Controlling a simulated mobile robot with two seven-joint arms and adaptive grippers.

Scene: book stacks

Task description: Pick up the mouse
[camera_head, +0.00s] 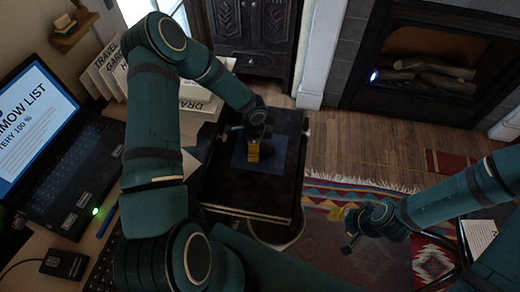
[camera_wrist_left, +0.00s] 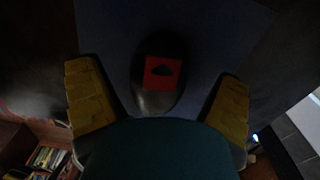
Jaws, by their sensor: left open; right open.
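The mouse (camera_wrist_left: 155,103) is a dark rounded shape with a red patch on top, seen in the left wrist view. It lies on a dark blue mat or sheet (camera_wrist_left: 205,35). My left gripper (camera_wrist_left: 158,78) is open, with a yellow-padded finger on each side of the mouse and visible gaps between. In the head view my left gripper (camera_head: 254,148) points down over the blue sheet (camera_head: 238,150) on a black stand, and the mouse is not distinguishable beneath it. My right gripper (camera_head: 347,222) is open and empty over the patterned rug.
The black stand (camera_head: 225,190) has clear top around the sheet. A laptop (camera_head: 65,140) and a small black box (camera_head: 65,263) are on the desk at the left. Books (camera_head: 105,70) stand behind my left arm. A fireplace (camera_head: 425,65) is at the back right.

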